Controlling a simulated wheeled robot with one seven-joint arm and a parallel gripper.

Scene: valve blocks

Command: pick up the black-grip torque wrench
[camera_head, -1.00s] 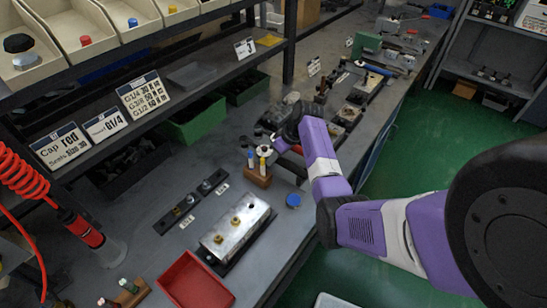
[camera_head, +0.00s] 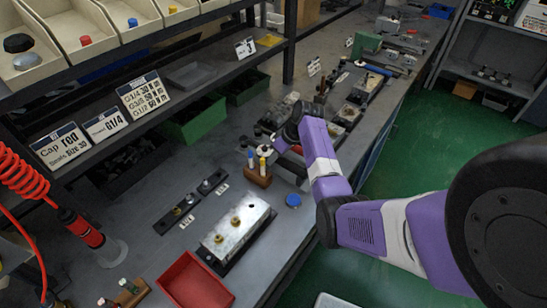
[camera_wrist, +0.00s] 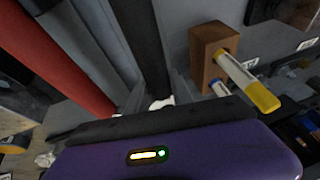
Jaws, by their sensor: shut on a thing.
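My gripper (camera_head: 280,146) is at the far end of my purple arm, low over the bench beside a wooden block (camera_head: 258,176). My wrist and arm hide most of it in the head view. In the wrist view a long black bar (camera_wrist: 146,45), which looks like the black grip of the torque wrench, runs away from between the grey fingers. The gripper is shut on it. A small white piece (camera_wrist: 161,103) shows at the jaws. The rest of the wrench is hidden, and I cannot tell whether it is clear of the bench.
The wooden block holds a yellow-tipped and a blue-tipped marker (camera_wrist: 247,82), close right of the jaws in the wrist view. A metal valve block (camera_head: 235,229), a red tray (camera_head: 195,284) and a blue cap (camera_head: 293,200) are nearer on the bench. Shelves with green bins (camera_head: 197,121) stand at left.

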